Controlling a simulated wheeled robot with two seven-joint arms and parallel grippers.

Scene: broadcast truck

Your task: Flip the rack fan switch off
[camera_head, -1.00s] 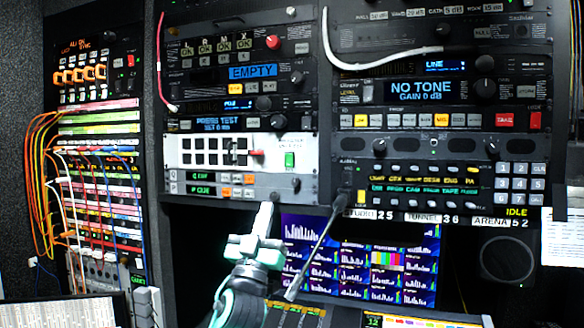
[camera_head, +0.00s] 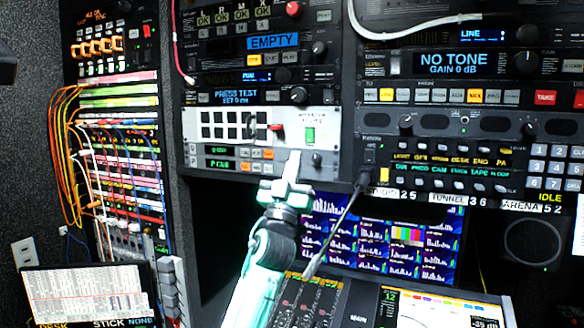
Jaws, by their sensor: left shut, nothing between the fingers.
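A white rack panel (camera_head: 262,133) in the middle rack carries a green rocker switch (camera_head: 310,135) near its right end, with small lettering above it that I cannot read. A lever with a red tip (camera_head: 277,127) sits to its left, beside several black square openings. I cannot tell from the lettering which control is the rack fan switch. My left gripper (camera_head: 293,156) is shut and empty. Its tips point up, just below and left of the green rocker, in front of the narrow strip under the white panel. Whether they touch anything is unclear. My right gripper is not in view.
A black gooseneck microphone (camera_head: 338,226) rises close to the right of my left gripper. Monitors (camera_head: 385,240) glow in the recess behind. A mixing desk (camera_head: 345,300) lies below. Coloured patch cables (camera_head: 68,150) hang at the left.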

